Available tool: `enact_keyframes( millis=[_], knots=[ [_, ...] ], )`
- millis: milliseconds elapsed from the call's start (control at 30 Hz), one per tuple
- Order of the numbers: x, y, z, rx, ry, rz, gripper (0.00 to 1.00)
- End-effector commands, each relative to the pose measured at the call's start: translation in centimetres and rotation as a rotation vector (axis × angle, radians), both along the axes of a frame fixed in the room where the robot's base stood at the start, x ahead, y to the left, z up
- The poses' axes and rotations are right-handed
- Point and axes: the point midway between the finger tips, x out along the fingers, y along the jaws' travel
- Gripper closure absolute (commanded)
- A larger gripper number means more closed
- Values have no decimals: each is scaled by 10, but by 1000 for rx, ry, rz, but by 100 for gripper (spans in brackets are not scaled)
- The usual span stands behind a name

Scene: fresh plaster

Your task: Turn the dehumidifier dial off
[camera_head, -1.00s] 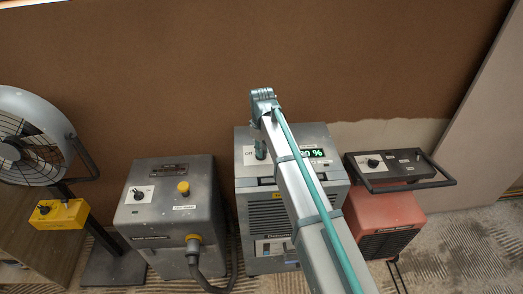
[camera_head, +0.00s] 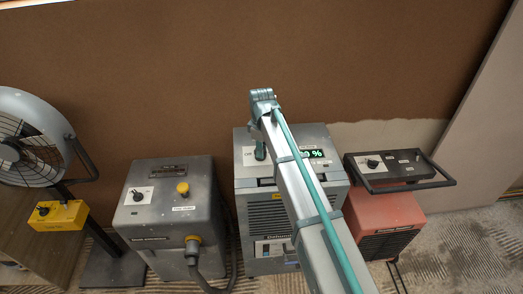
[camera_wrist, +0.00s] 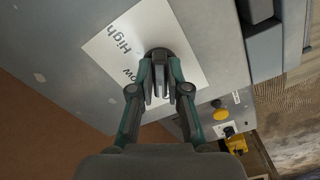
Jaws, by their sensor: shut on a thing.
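The dehumidifier (camera_head: 285,215) is the grey box in the middle of the head view, with a lit green percent display (camera_head: 315,154) on its top, partly hidden by my arm. In the wrist view a dark round dial (camera_wrist: 160,54) sits on a white label (camera_wrist: 118,40) with "High" and "Low" readable. My gripper (camera_wrist: 160,88) is over the dial with its fingers shut on it. In the head view my gripper (camera_head: 260,152) is at the top left of the dehumidifier. The dial's pointer and any "Off" mark cannot be made out.
Left of the dehumidifier stands a grey machine (camera_head: 150,225) with a yellow button and a hose. A fan (camera_head: 30,140) with a yellow control box (camera_head: 58,215) is farther left. A red heater (camera_head: 385,215) with a black handle frame stands right. A brown wall is behind.

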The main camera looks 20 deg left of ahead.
Motion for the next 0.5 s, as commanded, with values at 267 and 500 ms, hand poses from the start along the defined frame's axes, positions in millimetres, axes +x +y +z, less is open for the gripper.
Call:
enact_keyframes(
  millis=[267,500],
  knots=[
    [1,1,1,1,-2,1,59],
    [0,0,0,0,-1,0,59]
  ],
)
